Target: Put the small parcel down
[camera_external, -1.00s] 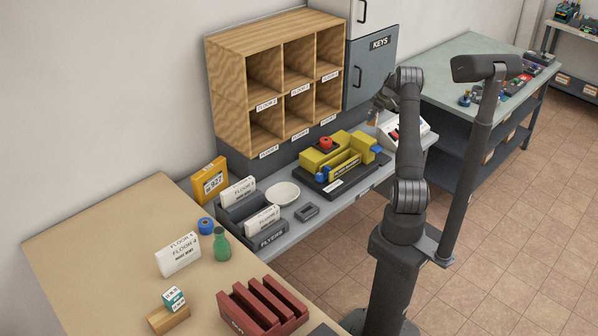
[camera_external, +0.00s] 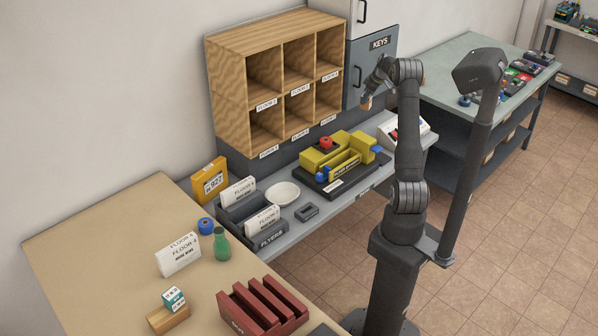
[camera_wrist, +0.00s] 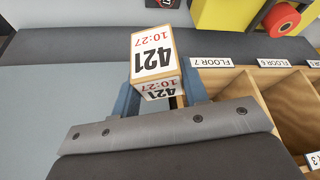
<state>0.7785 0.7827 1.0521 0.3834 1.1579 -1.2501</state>
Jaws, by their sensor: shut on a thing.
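The small parcel (camera_wrist: 154,55) is a brown box with a white label reading 421 and 10:27. In the wrist view it sits between the blue fingers of my gripper (camera_wrist: 160,92), which is shut on it. In the external view my gripper (camera_external: 368,97) holds the parcel (camera_external: 366,103) in the air, in front of the grey KEYS cabinet (camera_external: 378,68) and above the grey shelf (camera_external: 350,194). The parcel looks clear of every surface.
The wooden pigeonholes (camera_external: 234,85) with FLOOR labels stand left of the gripper. A yellow machine with a red knob (camera_external: 326,143), a white bowl (camera_external: 283,193) and the FLYERS tray (camera_external: 269,236) occupy the shelf. A tan table (camera_external: 110,235) is at front left.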

